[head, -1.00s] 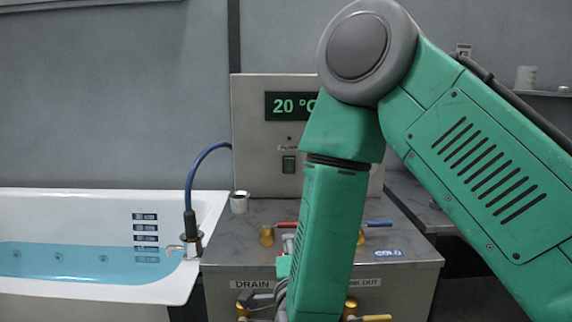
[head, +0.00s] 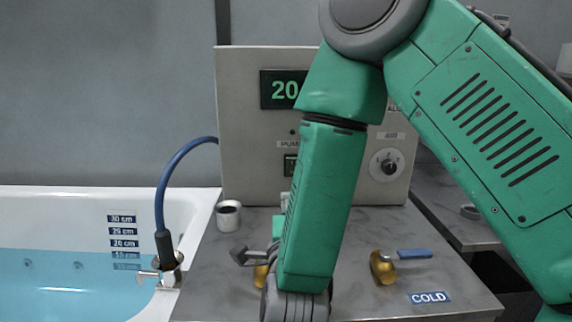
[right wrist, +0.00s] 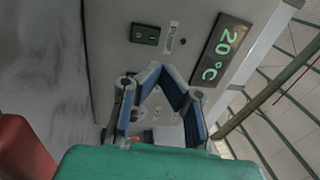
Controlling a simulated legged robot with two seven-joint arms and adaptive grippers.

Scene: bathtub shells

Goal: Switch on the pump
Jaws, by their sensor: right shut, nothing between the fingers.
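The pump switch (head: 290,165) is a dark green rocker on the grey control panel (head: 240,130), partly covered by my right forearm in the head view. It shows whole, beside its PUMP label, in the right wrist view (right wrist: 145,34). I cannot tell its position. My right gripper (right wrist: 158,75) is shut and empty, its fingers in front of the panel and below the switch in that picture, apart from it in the image. In the head view the forearm hides most of this gripper. My left gripper is in neither view.
The display (head: 283,89) reads 20 and a dial (head: 388,165) sits at the right. A brass valve with a blue handle (head: 414,254), a small metal cup (head: 228,219) and a blue hose (head: 163,190) stand around. The filled bathtub (head: 190,205) is left.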

